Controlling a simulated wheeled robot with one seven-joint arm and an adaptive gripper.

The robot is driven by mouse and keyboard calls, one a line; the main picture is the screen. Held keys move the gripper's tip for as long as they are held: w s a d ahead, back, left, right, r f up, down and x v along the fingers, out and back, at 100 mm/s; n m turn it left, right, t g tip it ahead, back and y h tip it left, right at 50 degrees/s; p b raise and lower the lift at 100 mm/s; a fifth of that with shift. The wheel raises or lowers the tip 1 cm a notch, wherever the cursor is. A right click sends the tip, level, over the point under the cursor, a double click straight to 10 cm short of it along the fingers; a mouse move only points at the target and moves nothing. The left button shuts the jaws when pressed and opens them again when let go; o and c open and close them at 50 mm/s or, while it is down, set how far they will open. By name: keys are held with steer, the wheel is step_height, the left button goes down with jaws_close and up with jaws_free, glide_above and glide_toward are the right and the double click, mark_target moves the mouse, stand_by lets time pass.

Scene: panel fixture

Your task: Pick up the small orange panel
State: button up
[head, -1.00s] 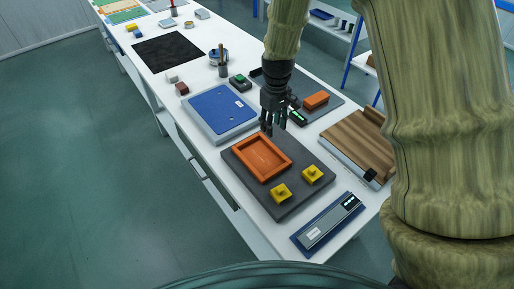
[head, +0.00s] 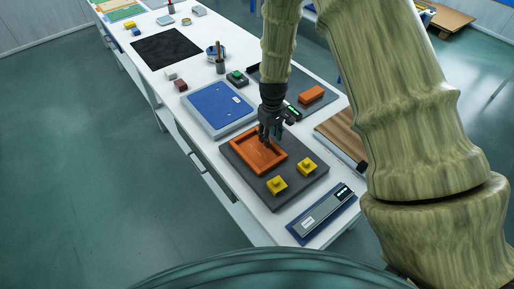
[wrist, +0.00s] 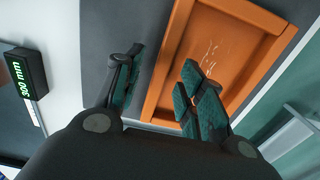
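The orange panel (head: 259,160) is a shallow rectangular piece with a raised rim, lying on a dark grey plate (head: 300,193). In the wrist view its rim and scratched inner face (wrist: 214,52) fill the upper middle. My gripper (head: 266,142) is over the panel's far right edge in the head view. In the wrist view my gripper (wrist: 162,70) is open, with one finger over the grey plate outside the rim and the other over the panel's inside. The rim lies between them. I cannot tell whether either finger touches it.
Two yellow knobs (head: 277,185) (head: 307,166) stand on the plate's near side. A smaller orange block (head: 311,95) lies on a grey mat beyond. A blue panel (head: 220,108) is at left, a gauge (head: 323,210) in front, and a black "300 mm" display (wrist: 25,74) beside the plate.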

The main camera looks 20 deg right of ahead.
steer(key=shift+s+f, duration=0.25)
steer(key=shift+f, duration=0.3)
steer(key=shift+w+f, duration=0.1)
steer(key=shift+f, duration=0.05)
jaws_close()
